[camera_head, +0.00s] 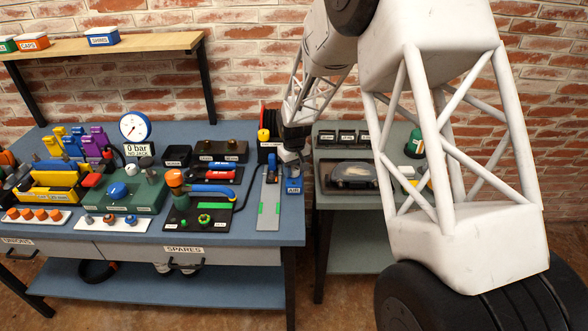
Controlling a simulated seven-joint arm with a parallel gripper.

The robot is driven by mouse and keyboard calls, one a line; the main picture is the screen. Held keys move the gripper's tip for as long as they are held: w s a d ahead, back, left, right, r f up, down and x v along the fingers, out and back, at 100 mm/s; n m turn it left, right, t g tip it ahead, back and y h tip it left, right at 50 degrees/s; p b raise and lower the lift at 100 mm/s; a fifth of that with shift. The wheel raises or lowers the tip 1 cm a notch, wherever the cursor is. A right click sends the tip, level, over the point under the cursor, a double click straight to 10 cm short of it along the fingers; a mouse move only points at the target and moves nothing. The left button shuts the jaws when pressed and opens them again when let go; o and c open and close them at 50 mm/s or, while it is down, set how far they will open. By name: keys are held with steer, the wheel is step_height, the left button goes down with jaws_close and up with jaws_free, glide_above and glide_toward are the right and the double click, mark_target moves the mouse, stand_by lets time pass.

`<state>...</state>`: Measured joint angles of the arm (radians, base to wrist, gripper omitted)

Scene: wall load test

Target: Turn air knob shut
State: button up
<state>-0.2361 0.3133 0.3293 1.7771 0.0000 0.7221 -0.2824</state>
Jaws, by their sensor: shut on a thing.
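A small blue block labelled AIR (293,186) stands near the right edge of the blue workbench. My gripper (290,166) points down at the top of this block, its jaws shut on the air knob there. The jaws largely hide the knob, so its angle cannot be told. A round gauge (135,127) stands further left on the bench, over a sign reading 0 bar and NO JACK.
A second bench (335,196) with a clear-lidded case is to the right, across a gap.

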mark_target(294, 167)
steer(key=m, duration=0.5)
steer(key=shift+m, duration=0.3)
steer(key=m, duration=0.4)
steer(key=shift+m, duration=0.4)
steer(key=o, duration=0.9)
steer(key=shift+r, duration=0.1)
steer(key=shift+r, duration=3.85)
